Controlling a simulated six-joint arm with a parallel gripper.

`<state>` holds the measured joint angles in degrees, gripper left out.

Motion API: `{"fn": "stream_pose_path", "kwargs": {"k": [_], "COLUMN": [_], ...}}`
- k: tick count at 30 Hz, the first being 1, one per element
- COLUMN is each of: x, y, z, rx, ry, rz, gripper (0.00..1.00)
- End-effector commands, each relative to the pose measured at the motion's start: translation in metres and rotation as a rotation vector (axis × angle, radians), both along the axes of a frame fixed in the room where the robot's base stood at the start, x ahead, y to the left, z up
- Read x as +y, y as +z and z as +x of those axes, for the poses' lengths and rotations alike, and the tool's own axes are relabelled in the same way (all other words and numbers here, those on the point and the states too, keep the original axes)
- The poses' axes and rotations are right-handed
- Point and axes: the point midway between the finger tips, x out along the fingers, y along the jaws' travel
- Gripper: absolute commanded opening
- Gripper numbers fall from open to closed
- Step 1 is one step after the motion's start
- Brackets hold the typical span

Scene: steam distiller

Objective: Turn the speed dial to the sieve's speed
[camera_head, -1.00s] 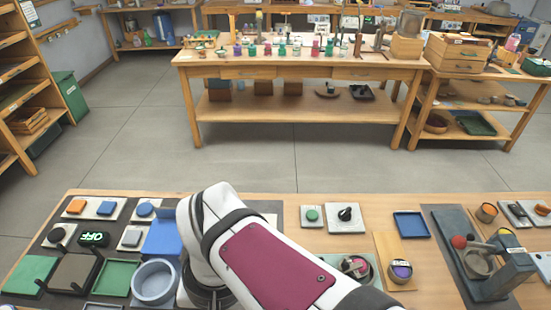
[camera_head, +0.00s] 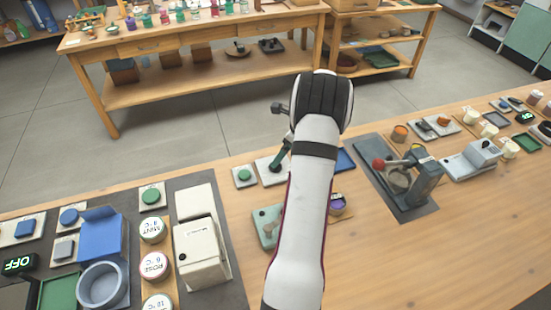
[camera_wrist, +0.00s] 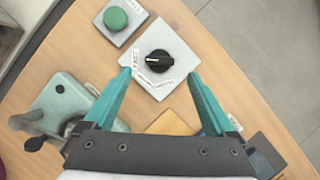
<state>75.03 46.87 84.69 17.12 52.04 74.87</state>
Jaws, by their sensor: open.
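The speed dial (camera_wrist: 159,61) is a black knob on a light square plate (camera_wrist: 172,34). Its white mark points left in the wrist view, toward a label reading FAST (camera_wrist: 136,58). Two more labels below are too small to read. In the head view the plate (camera_head: 264,166) is partly hidden by my gripper. My gripper (camera_wrist: 160,75) is open and empty, its teal fingers to either side of the dial's lower part in the wrist view. Contact cannot be told. I cannot pick out the sieve with certainty.
A green button (camera_wrist: 115,18) on its own plate sits beside the dial plate. A pale green device (camera_wrist: 62,98) stands on the other side of my left finger. A blue tray (camera_head: 345,160) lies to the right.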

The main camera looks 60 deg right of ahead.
Motion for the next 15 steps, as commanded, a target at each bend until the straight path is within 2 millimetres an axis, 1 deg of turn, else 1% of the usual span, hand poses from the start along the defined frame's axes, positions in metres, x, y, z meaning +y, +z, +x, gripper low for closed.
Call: {"fn": "stream_pose_path", "kwargs": {"k": [1, 3, 6, 10, 15], "x": [0.001, 0.000, -0.001, -0.001, -0.002], "y": [-0.012, -0.026, -0.039, -0.047, -0.048], "z": [0.005, 0.011, 0.017, 0.020, 0.020], "rx": [0.001, 0.001, 0.000, 0.000, 0.000], "ry": [0.002, 0.001, 0.003, 0.002, 0.001], "rz": [0.003, 0.003, 0.001, -0.001, -0.002], "gripper": [0.90, 0.90, 0.90, 0.90, 0.90]}}
